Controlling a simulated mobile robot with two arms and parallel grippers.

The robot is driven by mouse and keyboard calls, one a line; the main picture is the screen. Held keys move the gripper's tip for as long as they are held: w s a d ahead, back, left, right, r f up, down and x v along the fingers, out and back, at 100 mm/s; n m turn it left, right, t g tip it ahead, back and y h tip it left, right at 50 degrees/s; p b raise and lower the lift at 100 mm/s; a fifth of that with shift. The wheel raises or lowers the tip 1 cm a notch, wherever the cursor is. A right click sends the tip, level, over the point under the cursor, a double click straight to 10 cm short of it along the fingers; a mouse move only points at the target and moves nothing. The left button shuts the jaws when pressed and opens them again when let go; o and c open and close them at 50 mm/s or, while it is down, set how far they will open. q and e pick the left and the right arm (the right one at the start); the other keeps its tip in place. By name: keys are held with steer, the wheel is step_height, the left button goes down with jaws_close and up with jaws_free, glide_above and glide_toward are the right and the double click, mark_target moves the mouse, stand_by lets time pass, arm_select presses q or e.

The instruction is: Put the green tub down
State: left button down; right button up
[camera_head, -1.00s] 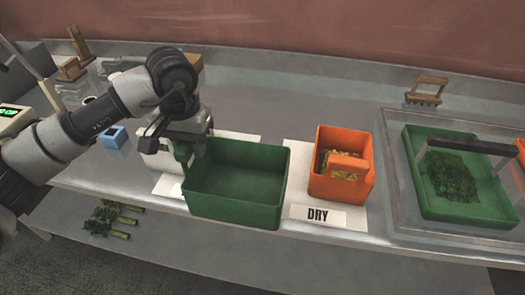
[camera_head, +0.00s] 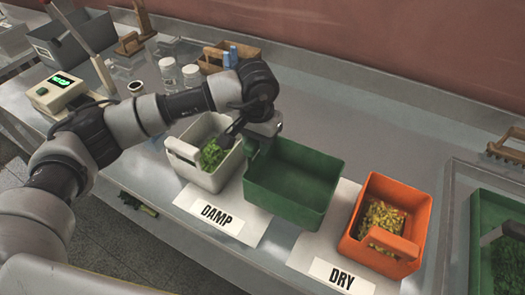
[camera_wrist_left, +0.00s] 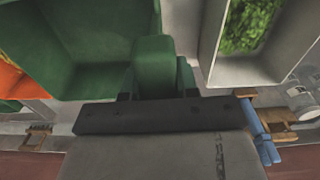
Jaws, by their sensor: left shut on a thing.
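The green tub (camera_head: 296,180) is an empty open box between the white tub and the orange tub in the head view. My right gripper is not in view.
A white tub (camera_head: 191,174) with green leaves stands by the DAMP card (camera_head: 217,215). An orange tub (camera_head: 403,208) with yellow bits stands by the DRY card (camera_head: 341,276). A green tray (camera_head: 484,222) is in a clear case at right.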

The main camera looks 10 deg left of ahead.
arm_select(q)
steer(key=shift+w+f, duration=0.1)
steer(key=shift+f, duration=0.25)
step_height(320, 180, down, 2)
steer(key=shift+d+f+p, duration=0.1)
steer(key=shift+f+p, duration=0.05)
steer(key=shift+p, duration=0.5)
steer(key=shift+f, duration=0.65)
steer(key=c, duration=0.8)
jaws_free()
steer(key=shift+r, duration=0.1)
steer(key=shift+c, duration=0.2)
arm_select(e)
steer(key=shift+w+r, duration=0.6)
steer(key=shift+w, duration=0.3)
